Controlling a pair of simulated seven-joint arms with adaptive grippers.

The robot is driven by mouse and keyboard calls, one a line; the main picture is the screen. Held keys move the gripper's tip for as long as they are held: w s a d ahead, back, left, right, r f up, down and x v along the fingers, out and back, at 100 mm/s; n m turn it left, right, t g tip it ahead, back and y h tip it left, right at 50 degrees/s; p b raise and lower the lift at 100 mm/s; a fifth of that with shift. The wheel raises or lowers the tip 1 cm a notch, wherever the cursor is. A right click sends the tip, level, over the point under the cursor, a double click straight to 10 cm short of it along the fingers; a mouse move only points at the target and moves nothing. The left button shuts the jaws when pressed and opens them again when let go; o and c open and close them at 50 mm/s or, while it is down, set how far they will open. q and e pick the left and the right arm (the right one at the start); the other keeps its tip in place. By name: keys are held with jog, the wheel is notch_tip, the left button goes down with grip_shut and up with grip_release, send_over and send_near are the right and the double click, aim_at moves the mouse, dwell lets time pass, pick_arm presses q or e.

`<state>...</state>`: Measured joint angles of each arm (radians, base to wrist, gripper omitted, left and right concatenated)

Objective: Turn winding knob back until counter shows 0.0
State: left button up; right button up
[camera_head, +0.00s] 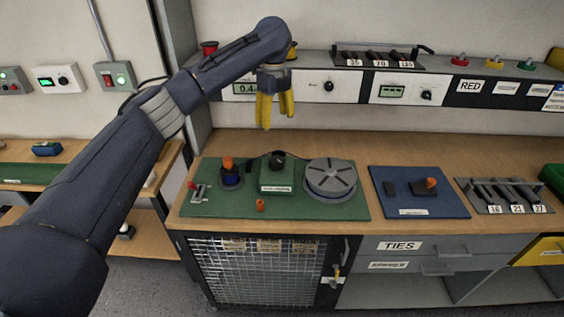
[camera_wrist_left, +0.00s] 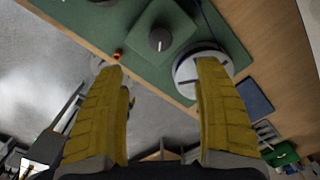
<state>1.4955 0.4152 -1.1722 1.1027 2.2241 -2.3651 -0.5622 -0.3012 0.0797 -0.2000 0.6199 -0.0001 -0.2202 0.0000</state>
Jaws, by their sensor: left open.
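The black knob (camera_head: 277,158) sits on top of a green box (camera_head: 276,176) on the green board (camera_head: 220,205). It also shows at the top of the left wrist view (camera_wrist_left: 158,39), apart from my fingers. A display (camera_head: 245,88) on the shelf front seems to read 0.4; my arm and gripper partly cover its panel. My left gripper (camera_head: 274,109) has yellow fingers and hangs above the bench, in front of the shelf. In the left wrist view its fingers (camera_wrist_left: 165,95) are spread wide with nothing between them. My right gripper is out of view.
A grey spoked disc (camera_head: 330,178) is right of the box, and a blue base with an orange-tipped knob (camera_head: 231,172) is left of it. A small orange piece (camera_head: 260,205) lies in front. A blue board (camera_head: 420,205) is farther right. The shelf front (camera_head: 310,86) is close behind my gripper.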

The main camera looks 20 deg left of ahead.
aim_at(277, 159)
pick_arm(q)
jog(key=f, duration=1.7)
jog(key=shift+d+f, duration=0.15)
jog(key=shift+d, duration=0.05)
jog(key=c, duration=1.3)
